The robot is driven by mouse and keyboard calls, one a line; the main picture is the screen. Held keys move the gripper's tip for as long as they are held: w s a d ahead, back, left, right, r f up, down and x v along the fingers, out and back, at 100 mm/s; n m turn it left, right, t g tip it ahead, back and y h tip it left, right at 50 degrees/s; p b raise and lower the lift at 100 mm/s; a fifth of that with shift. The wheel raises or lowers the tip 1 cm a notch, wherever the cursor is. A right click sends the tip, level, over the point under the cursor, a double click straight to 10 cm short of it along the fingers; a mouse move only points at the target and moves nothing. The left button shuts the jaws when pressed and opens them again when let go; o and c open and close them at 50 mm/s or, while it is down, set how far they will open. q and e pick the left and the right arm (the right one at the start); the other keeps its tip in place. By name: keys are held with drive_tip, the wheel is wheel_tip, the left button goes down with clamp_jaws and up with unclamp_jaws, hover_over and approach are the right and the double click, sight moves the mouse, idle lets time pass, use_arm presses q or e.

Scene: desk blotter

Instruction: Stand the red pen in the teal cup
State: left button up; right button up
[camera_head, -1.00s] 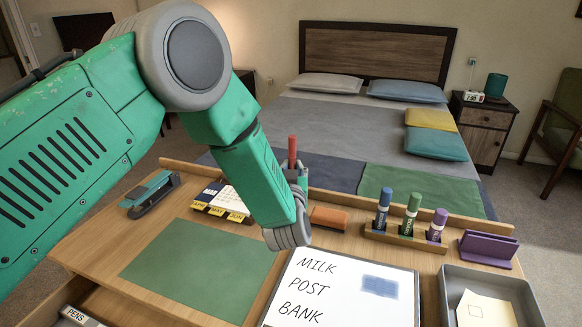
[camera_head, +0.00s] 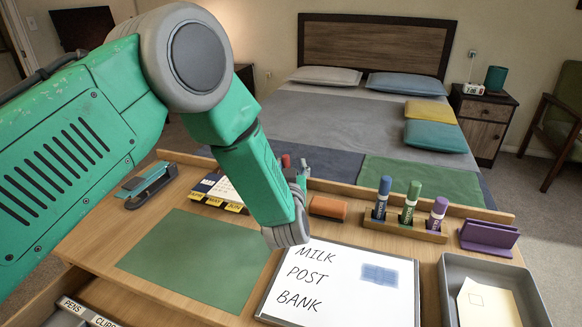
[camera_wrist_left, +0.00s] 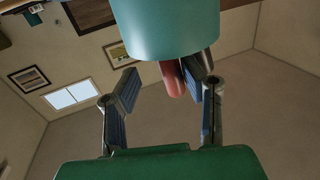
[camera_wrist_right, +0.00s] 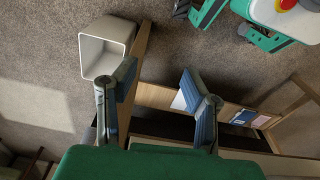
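The red pen (camera_head: 285,161) shows only as a short red end behind my left arm in the head view. In the left wrist view the pen (camera_wrist_left: 172,78) sticks out past the rim of the teal cup (camera_wrist_left: 165,28), so it appears to stand in the cup. My left gripper (camera_wrist_left: 165,96) is open, its fingers apart on either side of the pen, which is nearer the right-hand finger. In the head view the left gripper (camera_head: 297,172) is partly hidden and the cup is behind my arm. My right gripper (camera_wrist_right: 163,98) is open and empty.
The desk holds a stapler (camera_head: 148,185), calendar (camera_head: 222,192), green blotter (camera_head: 195,258), whiteboard (camera_head: 340,283), orange eraser (camera_head: 328,207), marker holder (camera_head: 405,228), purple rack (camera_head: 488,237) and grey tray (camera_head: 495,262). A labelled drawer (camera_head: 85,312) is open at front left. A white bin (camera_wrist_right: 108,40) stands on the floor.

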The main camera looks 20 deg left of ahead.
use_arm(q)
drive_tip(key=v, duration=1.2)
drive_tip(key=shift+f, duration=0.1)
